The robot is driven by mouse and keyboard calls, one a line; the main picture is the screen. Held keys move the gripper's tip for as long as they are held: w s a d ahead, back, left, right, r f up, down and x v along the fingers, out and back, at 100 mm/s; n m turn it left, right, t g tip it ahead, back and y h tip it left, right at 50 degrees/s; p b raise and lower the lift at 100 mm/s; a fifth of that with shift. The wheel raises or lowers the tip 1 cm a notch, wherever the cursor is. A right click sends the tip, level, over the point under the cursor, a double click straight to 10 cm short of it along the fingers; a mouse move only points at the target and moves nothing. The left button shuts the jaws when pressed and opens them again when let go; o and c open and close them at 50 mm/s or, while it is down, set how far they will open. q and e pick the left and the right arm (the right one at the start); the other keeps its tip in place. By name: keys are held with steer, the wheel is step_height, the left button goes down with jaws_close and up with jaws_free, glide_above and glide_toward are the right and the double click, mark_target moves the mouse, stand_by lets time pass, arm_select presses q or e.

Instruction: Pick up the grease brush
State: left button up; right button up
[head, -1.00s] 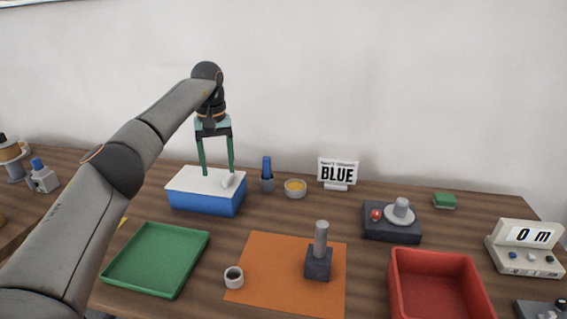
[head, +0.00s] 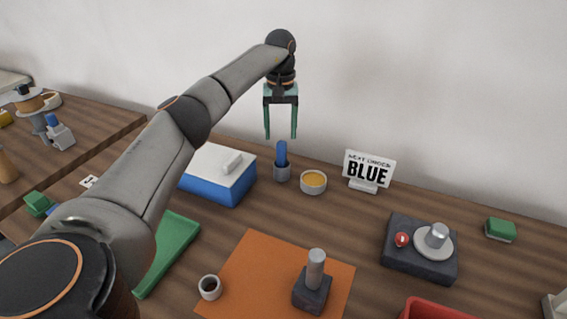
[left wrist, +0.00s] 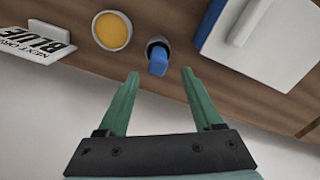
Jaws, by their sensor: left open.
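The grease brush (head: 281,154) is blue and stands upright in a small grey cup (head: 282,173) at the back of the table. My left gripper (head: 281,137) points down just above the brush, open and empty, its green fingers spread to either side of it. In the left wrist view the blue brush (left wrist: 158,62) shows between the fingertips (left wrist: 160,74) and a little beyond them, apart from both. My right gripper is not in view.
A blue-and-white box (head: 215,190) stands close left of the cup, and a bowl of orange-yellow grease (head: 313,181) close right. The BLUE sign (head: 368,170) is further right. An orange mat (head: 245,270) lies in front. The wall is behind.

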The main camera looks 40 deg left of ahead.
mark_target(282, 153)
arm_select(q)
steer(key=f, duration=0.7)
steer(key=shift+d+f, duration=0.25)
steer(key=shift+c, duration=0.2)
jaws_close()
